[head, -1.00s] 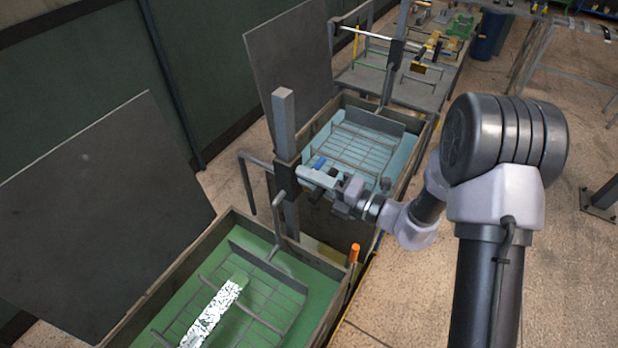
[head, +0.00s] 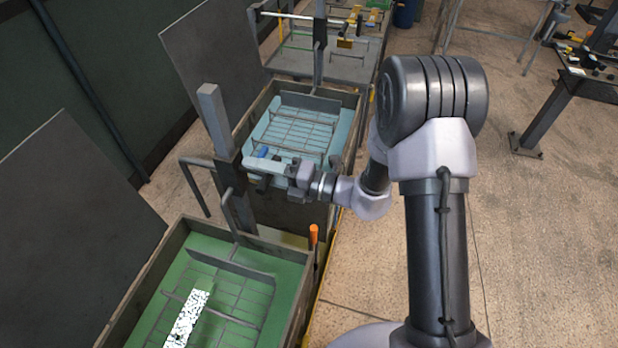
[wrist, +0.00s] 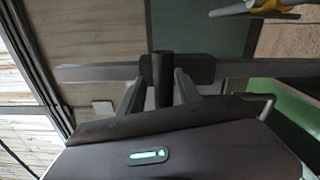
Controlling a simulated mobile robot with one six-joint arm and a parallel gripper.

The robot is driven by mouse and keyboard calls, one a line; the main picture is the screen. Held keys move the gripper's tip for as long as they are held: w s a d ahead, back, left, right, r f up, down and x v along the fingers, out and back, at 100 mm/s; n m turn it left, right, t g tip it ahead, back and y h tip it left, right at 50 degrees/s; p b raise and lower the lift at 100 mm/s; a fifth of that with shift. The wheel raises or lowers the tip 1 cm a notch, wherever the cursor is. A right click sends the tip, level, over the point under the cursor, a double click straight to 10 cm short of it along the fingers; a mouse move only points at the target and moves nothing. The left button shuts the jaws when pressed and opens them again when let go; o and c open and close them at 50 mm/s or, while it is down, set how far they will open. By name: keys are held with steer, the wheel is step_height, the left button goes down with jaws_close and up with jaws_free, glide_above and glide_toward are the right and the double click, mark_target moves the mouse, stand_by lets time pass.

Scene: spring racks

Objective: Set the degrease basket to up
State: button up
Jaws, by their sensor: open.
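The near tank (head: 290,240) holds green liquid, and a wire basket (head: 262,277) sits low in it. I cannot read which basket is the degrease one. A bent rod (head: 231,210) runs from this basket to a dark sleeve (head: 228,172) on a square grey post (head: 214,115). My gripper (head: 262,168) is at the sleeve. In the wrist view my gripper (wrist: 160,95) is open, one finger on each side of a short dark handle (wrist: 162,75) that stands out from the sleeve. I cannot tell whether the fingers touch it.
A second tank (head: 350,100) with blue liquid and its own basket (head: 310,122) stands behind. An orange handle (head: 313,234) rises at the near tank's right edge. A speckled black-and-white bar (head: 187,318) lies across the near basket. Floor (head: 510,230) is open on the right.

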steer(key=v, duration=1.6)
steer(key=shift+p, duration=0.4)
